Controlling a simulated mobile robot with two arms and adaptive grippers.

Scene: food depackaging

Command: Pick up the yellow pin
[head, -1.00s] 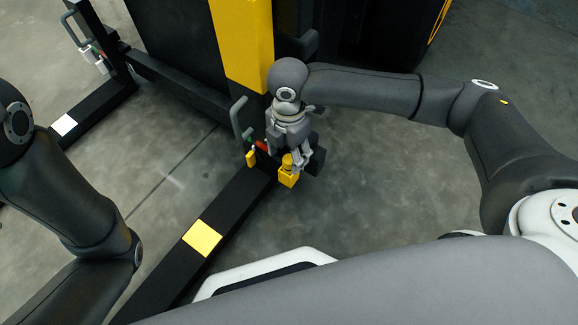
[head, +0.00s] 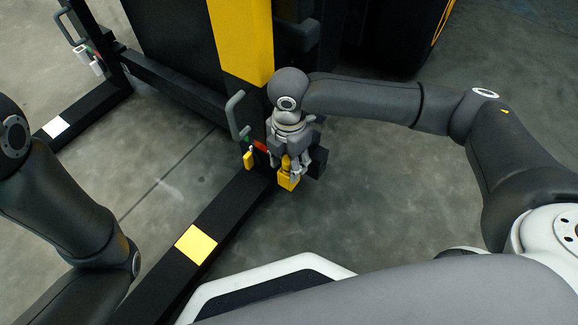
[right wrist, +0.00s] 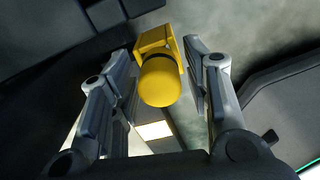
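The yellow pin (head: 286,180) has a rounded cylinder and a blocky end. It is at the right side of the black frame, by the foot of the yellow post. In the right wrist view the pin (right wrist: 160,80) lies between the two grey fingers of my right gripper (right wrist: 164,50). Small gaps show on both sides, so the gripper is open around it. In the head view my right gripper (head: 287,170) comes down over the pin from above. My left arm shows at the left, but its gripper is out of view.
A yellow tag-like piece (head: 249,160) hangs to the left of the gripper, below a grey-green handle (head: 236,116). The yellow post (head: 241,40) rises behind. A black floor beam (head: 225,212) with a yellow patch runs toward the lower left. Bare concrete lies to the right.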

